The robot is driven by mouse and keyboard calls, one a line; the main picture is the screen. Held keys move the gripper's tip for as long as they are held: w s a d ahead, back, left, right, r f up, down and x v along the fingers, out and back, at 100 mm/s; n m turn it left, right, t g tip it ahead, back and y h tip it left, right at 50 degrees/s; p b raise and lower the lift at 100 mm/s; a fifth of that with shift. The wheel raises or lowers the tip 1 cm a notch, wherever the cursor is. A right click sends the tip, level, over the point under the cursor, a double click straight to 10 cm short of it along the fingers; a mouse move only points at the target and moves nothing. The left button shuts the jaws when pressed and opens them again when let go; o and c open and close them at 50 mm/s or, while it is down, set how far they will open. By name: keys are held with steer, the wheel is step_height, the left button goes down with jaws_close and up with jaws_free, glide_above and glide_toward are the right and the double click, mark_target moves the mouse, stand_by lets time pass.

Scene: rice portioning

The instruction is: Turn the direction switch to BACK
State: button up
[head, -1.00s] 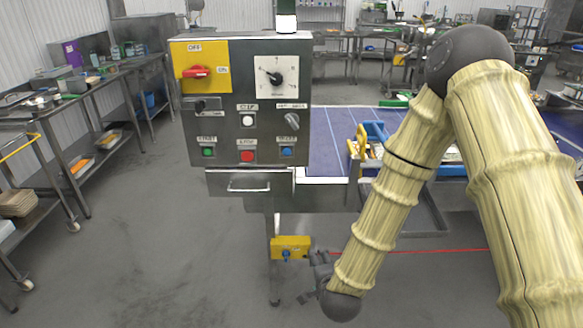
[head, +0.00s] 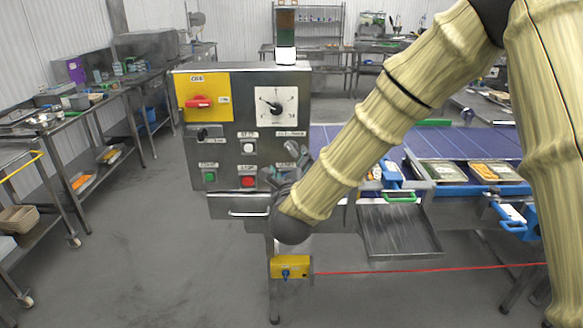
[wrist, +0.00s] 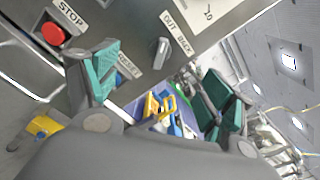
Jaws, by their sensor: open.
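The direction switch (wrist: 160,53) is a small grey knob below the OUT and BACK labels (wrist: 177,33) on the grey control panel (head: 215,147). The wrist view shows it ahead of my gripper (wrist: 162,88), between the lines of the two green-padded fingers. The fingers are spread wide with nothing between them, apart from the knob. I cannot tell for sure which label the knob points to.
The red stop button (wrist: 52,33) and the mostly hidden blue reset button's label (wrist: 126,68) are close to the left finger. A red main switch (head: 198,102) and a dial (head: 277,106) are higher on the panel. A blue conveyor (head: 460,140) with trays lies to the right.

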mark_target(291, 151)
steer(key=w, duration=0.7)
steer(key=shift+w+d+f+b, duration=0.1)
steer(key=shift+w+b, duration=0.05)
steer(key=shift+b, duration=0.25)
steer(key=shift+w, duration=0.5)
jaws_close()
